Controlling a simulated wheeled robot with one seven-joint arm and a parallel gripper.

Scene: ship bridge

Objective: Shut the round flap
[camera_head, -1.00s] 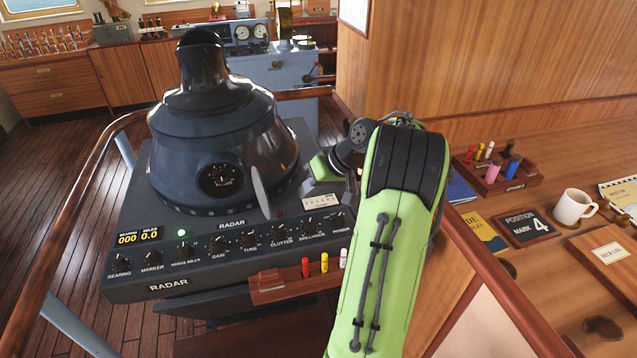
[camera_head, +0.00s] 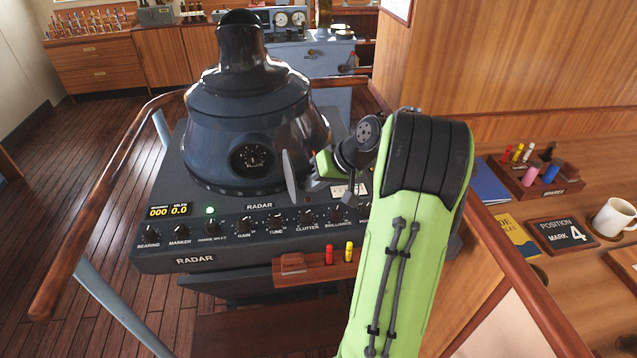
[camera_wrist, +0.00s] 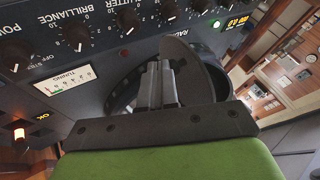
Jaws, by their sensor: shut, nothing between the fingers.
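The round flap (camera_head: 289,176) is a thin grey disc on the front of the dark radar hood (camera_head: 215,150).
The radar panel (camera_head: 259,207) with its row of knobs lies below the flap. A wooden rack (camera_head: 293,263) with coloured markers is on its front edge. A wooden rail (camera_head: 90,190) curves around the left. The desk at right holds a mug (camera_head: 612,218) and a pen tray (camera_head: 530,180).

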